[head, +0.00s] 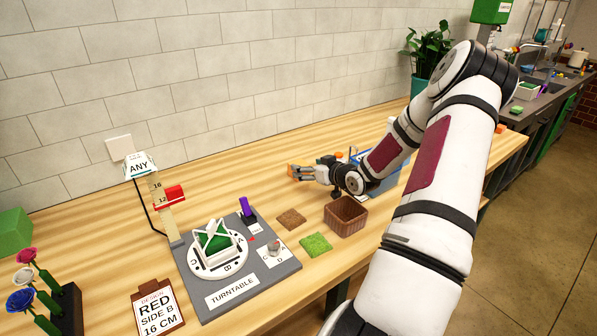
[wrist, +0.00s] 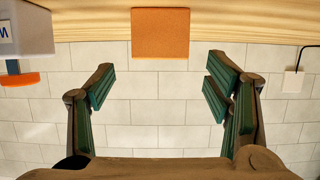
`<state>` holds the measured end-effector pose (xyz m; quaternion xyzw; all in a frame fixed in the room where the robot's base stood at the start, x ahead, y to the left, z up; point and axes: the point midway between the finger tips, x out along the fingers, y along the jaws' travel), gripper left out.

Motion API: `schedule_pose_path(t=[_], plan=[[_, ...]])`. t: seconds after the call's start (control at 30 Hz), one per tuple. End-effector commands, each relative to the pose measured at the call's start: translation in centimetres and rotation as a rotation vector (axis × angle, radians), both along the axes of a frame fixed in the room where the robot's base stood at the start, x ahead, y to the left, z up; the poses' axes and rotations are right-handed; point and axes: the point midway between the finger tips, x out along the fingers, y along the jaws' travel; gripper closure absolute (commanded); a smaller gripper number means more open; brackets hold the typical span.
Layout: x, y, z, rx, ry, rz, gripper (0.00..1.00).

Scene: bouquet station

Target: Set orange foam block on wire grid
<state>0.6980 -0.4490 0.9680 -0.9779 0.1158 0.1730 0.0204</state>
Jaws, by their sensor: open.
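The orange foam block (wrist: 160,33) stands at the table edge of the wrist view, centred between my fingers and just beyond their tips. My gripper (wrist: 161,76) is open, with bare space between its green-padded fingers. In the head view my gripper (head: 303,172) is low over the back of the table, and a bit of the orange block (head: 292,172) shows at its tips. I cannot make out the wire grid for certain. A blue-edged item (head: 358,157) behind my wrist is mostly hidden by my arm.
A grey turntable board (head: 228,289) with a white frame stands at front left. A brown basket (head: 346,216), a brown mat (head: 291,218) and a green mat (head: 316,244) lie nearer than the gripper. A height post (head: 164,205) stands left. The tiled wall is close behind.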

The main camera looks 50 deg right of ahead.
Motion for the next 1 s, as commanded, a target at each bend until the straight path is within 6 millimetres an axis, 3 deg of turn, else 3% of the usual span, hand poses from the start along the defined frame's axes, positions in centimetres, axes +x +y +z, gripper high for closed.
schedule_pose_path(t=[0.4, 0.7, 0.73, 0.9, 1.0], plan=[[5.1, -1.2, -1.9, 0.000, -0.001, 0.001, 0.28], [5.6, -1.3, -2.0, 0.000, 0.000, 0.000, 0.28], [5.6, -1.3, -2.0, 0.000, 0.000, 0.000, 0.31], [5.6, -1.3, -2.0, 0.000, 0.000, 0.000, 0.64], [5.6, -1.3, -2.0, 0.000, 0.000, 0.000, 0.64]])
